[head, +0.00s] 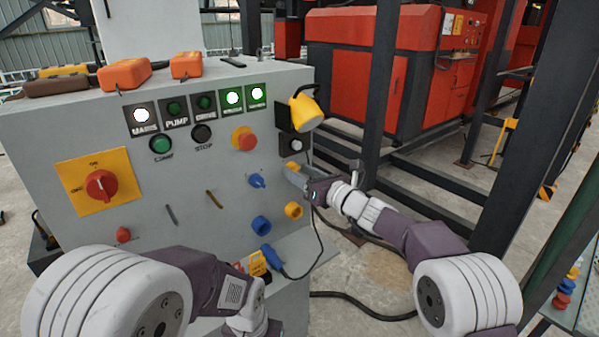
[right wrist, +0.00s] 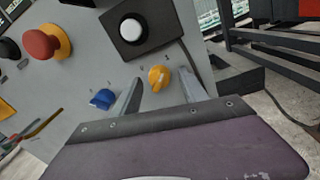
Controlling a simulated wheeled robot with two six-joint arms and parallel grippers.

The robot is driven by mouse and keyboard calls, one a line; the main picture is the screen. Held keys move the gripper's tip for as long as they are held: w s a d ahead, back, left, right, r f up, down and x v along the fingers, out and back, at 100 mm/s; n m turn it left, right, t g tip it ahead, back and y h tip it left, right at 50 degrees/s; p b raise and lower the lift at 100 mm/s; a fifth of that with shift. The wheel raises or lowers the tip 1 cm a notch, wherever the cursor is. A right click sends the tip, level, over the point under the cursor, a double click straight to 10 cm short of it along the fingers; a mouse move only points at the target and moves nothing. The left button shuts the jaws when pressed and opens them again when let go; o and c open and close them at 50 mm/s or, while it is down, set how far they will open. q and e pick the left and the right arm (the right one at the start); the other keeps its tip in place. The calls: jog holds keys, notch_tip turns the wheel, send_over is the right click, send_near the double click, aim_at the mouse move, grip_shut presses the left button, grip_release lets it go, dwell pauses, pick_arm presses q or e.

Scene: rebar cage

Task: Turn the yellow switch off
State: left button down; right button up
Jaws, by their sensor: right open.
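The yellow switch (head: 293,167) is a small knob on the lower right of the grey control panel's front. It also shows in the right wrist view (right wrist: 159,77), right of a blue knob (right wrist: 102,98). My right gripper (head: 297,179) is open at the panel. In the right wrist view its two fingers (right wrist: 160,88) stand on either side of the yellow switch, with nothing gripped. I cannot tell whether they touch it. My left arm reaches in at the bottom of the head view, and its fingers are out of frame.
The blue knob also shows in the head view (head: 257,180). Above the yellow switch is a white button (head: 295,145); a red stop button (head: 244,139) is up and left. Blue (head: 261,225) and yellow (head: 293,210) sockets are below. Dark posts (head: 380,90) stand right of the panel.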

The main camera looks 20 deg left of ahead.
jog(key=shift+a, duration=0.1)
grip_shut()
jog(key=n+h+b, duration=0.1)
jog(key=n+b, duration=1.2)
jog(key=n, duration=0.4)
dwell(0.5)
jog(key=shift+n, duration=0.3)
grip_release()
jog(key=shift+r, duration=0.1)
